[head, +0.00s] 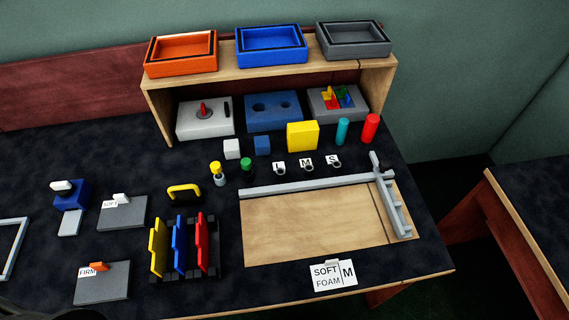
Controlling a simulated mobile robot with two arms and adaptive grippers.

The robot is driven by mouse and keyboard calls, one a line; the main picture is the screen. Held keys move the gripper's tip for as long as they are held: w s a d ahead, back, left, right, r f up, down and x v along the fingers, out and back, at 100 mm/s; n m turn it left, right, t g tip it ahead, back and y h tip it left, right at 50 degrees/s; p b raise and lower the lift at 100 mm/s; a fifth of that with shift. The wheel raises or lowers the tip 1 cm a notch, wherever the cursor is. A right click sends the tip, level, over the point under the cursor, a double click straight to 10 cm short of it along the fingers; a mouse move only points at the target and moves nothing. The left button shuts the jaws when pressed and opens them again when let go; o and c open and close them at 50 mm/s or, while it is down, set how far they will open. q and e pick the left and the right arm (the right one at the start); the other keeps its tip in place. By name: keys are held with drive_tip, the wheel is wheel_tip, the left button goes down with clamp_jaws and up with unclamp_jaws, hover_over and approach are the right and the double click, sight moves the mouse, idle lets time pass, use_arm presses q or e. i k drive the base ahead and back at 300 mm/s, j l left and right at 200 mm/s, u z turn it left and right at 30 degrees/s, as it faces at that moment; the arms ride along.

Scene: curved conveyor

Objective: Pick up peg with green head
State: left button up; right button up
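The peg with a green head (246,167) stands upright on the dark tabletop, left of the middle of the head view. Its head is on top, with a dark lower part below. A similar peg with a yellow head (216,170) and grey lower part stands just left of it. Neither of my grippers is in view.
Small parts marked L, M and S lie to the right. A yellow handle (184,193) and a rack with coloured plates (180,245) are nearer. A grey rail (310,184) borders a wooden board.

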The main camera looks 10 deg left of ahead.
sight(245, 162)
drive_tip(key=k+j+u, duration=0.1)
drive_tip(key=u, duration=0.4)
drive_tip(key=k+j+u, duration=0.15)
drive_tip(key=u, duration=0.35)
drive_tip(key=j+u, duration=0.2)
drive_tip(key=u, duration=0.3)
drive_tip(key=z, duration=1.25)
